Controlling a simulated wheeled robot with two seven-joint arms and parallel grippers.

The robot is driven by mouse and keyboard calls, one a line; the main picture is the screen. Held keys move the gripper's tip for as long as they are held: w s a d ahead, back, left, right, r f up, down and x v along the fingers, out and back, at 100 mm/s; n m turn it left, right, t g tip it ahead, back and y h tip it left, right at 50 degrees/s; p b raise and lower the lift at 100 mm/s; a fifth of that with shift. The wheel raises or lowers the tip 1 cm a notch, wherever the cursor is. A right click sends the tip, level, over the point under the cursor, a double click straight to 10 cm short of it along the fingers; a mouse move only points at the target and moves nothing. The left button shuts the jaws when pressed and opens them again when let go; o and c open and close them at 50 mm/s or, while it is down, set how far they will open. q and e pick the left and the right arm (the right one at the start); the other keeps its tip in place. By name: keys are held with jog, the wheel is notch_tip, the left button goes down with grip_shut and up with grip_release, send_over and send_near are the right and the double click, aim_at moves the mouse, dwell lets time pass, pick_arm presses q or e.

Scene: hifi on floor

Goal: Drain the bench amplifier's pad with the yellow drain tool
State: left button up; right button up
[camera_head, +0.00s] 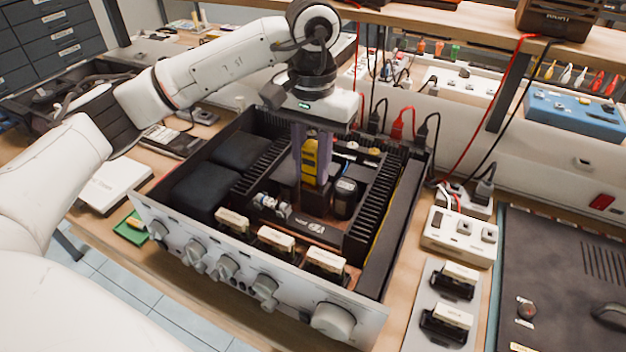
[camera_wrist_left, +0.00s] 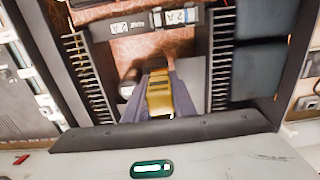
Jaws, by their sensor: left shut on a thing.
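The bench amplifier (camera_head: 262,286) is an open black chassis with a silver knobbed front panel, standing on the wooden bench. My left gripper (camera_head: 311,172) points down into the open chassis, between the two finned heat sinks. It is shut on the yellow drain tool (camera_head: 310,158), which is upright between the fingers. The tool also shows in the left wrist view (camera_wrist_left: 160,95), with the brown circuit board below it. The tool's lower tip and the pad are hidden, so I cannot tell whether they touch. My right gripper is not in view.
A dark capacitor (camera_head: 345,197) stands just right of the gripper. White-topped modules (camera_head: 277,240) line the inside front of the chassis. A holder with two similar modules (camera_head: 447,300) and a power strip (camera_head: 459,236) lie to the right. A shelf crosses the back.

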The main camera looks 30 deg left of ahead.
aim_at(312, 145)
pick_arm(q)
jog(key=shift+r+p, duration=2.25)
jog(key=shift+r, duration=1.7)
jog(key=shift+f, duration=0.1)
